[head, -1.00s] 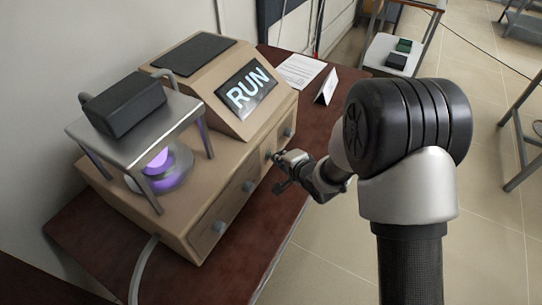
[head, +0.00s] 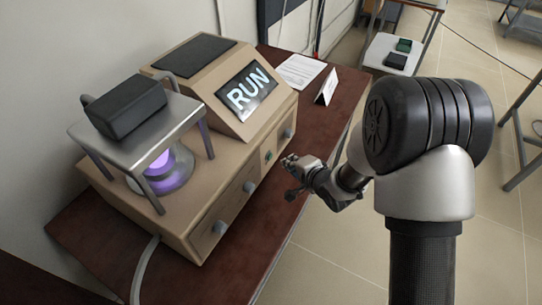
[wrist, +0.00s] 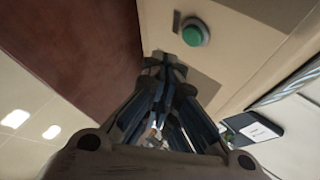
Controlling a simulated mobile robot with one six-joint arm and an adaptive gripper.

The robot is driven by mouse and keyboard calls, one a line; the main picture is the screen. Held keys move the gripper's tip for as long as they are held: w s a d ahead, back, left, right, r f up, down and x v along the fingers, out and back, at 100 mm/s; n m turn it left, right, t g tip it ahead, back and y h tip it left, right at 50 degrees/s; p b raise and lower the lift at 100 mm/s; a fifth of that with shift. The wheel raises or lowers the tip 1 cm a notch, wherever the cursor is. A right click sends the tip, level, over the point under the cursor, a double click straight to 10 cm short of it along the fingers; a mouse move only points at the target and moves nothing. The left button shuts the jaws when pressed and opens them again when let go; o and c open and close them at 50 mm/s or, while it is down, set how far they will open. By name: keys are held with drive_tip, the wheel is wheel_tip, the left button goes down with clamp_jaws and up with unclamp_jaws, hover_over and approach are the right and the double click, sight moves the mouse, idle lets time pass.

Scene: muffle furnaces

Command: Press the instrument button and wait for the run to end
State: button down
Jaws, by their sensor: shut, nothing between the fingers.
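The instrument (head: 160,205) is a tan box on a dark red table, and its tilted screen (head: 247,92) reads RUN. A small green button (head: 268,156) sits on its front face between grey knobs. The green button (wrist: 195,33) also shows in the wrist view, beyond the fingertips and a little to the right. My gripper (head: 287,163) is shut and empty, in front of the button with a gap between them. In the wrist view my gripper (wrist: 165,65) has its fingers together, pointing toward the instrument's front panel.
A metal stand (head: 137,120) with a black block (head: 124,105) on top stands on the instrument's left, over a purple-glowing glass vessel (head: 165,172). Paper (head: 300,71) and a folded card (head: 326,87) lie behind on the table (head: 345,95).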

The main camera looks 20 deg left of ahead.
drive_tip(key=shift+s+d, duration=0.15)
drive_tip(key=shift+d, duration=1.35)
drive_tip(key=s+d+r+n+t+h, duration=0.15)
drive_tip(key=d+r+h, duration=0.55)
drive_tip(key=d+r, duration=1.15)
drive_tip(key=s+d+r+n+g+h, duration=0.2)
drive_tip(key=s+d+r, duration=0.2)
drive_tip(key=s+d, duration=0.55)
drive_tip(key=s+d+r+n+g, duration=0.1)
drive_tip(key=s+n+g, duration=0.1)
drive_tip(key=s, duration=1.4)
drive_tip(key=shift+s+d+r+n, duration=0.2)
drive_tip(key=shift+s+r+n, duration=0.1)
drive_tip(key=shift+s+n, duration=0.15)
drive_tip(key=shift+w, duration=0.1)
idle(1.5)
